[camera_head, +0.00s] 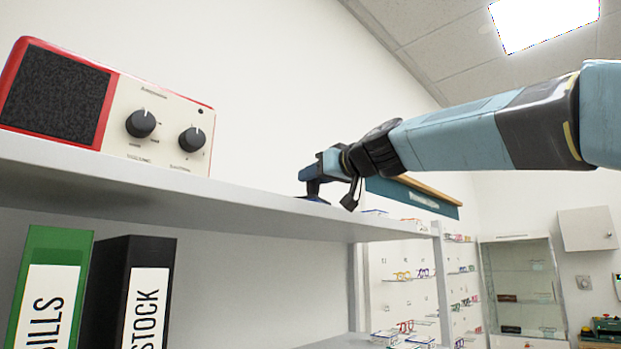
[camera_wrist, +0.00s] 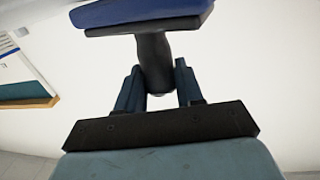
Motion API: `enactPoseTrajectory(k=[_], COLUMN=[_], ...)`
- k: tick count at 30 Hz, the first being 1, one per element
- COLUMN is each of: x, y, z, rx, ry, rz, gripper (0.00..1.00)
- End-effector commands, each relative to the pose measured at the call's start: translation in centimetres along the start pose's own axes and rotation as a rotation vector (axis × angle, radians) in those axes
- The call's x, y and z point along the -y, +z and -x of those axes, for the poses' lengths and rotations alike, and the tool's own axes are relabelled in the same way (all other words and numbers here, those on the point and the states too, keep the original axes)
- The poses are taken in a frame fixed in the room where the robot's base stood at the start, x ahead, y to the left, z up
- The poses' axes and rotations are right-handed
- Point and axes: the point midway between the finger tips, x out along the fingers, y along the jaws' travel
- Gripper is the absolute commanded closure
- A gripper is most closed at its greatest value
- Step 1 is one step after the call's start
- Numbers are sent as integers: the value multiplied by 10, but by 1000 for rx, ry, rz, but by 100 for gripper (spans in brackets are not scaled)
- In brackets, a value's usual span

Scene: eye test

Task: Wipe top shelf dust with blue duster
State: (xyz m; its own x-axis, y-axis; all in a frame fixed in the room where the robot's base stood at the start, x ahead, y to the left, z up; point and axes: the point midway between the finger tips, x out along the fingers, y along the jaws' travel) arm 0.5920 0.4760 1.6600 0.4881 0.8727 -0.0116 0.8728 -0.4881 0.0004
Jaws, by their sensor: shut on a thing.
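My gripper (camera_head: 330,165) reaches in from the right over the top shelf (camera_head: 225,204). It is shut on the dark handle (camera_wrist: 154,62) of the blue duster, with one finger on each side in the wrist view (camera_wrist: 158,82). The duster's blue head (camera_wrist: 140,12) lies beyond the fingertips. In the head view the duster (camera_head: 312,187) is at the shelf's top, toward its right part. I cannot tell whether its head touches the surface. The shelf's upper surface is hidden by the low viewpoint, and no dust can be made out.
A red and cream radio (camera_head: 150,122) stands on the top shelf at the left. Below are a green binder (camera_head: 65,245) and a black binder (camera_head: 110,270). A glasses display (camera_head: 400,290) and a glass cabinet (camera_head: 522,285) stand farther right. The shelf between radio and duster looks clear.

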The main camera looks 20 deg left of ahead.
Motion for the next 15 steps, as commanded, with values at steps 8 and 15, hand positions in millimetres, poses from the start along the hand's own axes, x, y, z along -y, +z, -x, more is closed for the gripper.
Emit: enactPoseTrajectory(k=[8, 15], x=[-5, -7], y=[-2, -2], z=[11, 24], rx=[-4, -4], ry=[7, 10], rz=[2, 2], gripper=[100, 100])
